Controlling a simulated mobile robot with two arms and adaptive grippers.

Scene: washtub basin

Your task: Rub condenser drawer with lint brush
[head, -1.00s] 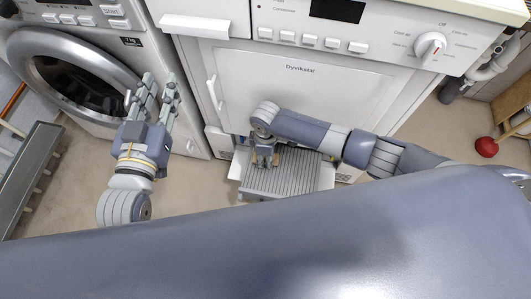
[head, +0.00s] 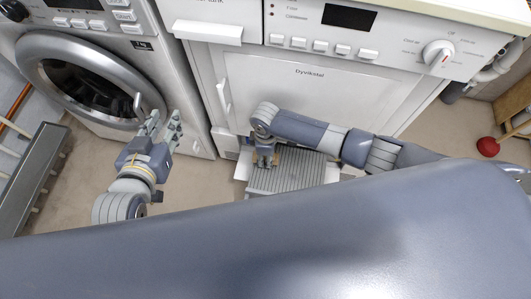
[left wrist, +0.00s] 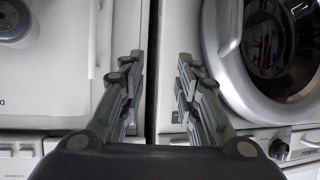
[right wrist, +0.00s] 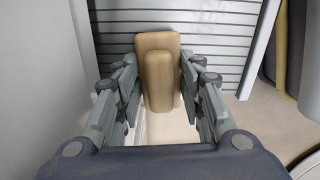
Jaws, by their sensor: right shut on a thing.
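The condenser drawer (head: 300,172) is a grey ribbed block pulled out low at the front of the white dryer; its ribs also fill the back of the right wrist view (right wrist: 215,22). My right gripper (head: 265,160) is over the drawer's left part. It is shut on the lint brush, a tan wooden block with a raised handle (right wrist: 160,80), which lies against or just above the ribs; contact cannot be told. The brush's underside is hidden. My left gripper (head: 165,119) is open and empty, in front of the washing machine; its spread fingers show in the left wrist view (left wrist: 158,75).
The white dryer (head: 300,90) stands behind the drawer. The washing machine (head: 85,75) with its round door is at the left. A grey metal rack (head: 30,175) stands at the far left. A red plunger (head: 487,147) is at the right. Floor is clear left of the drawer.

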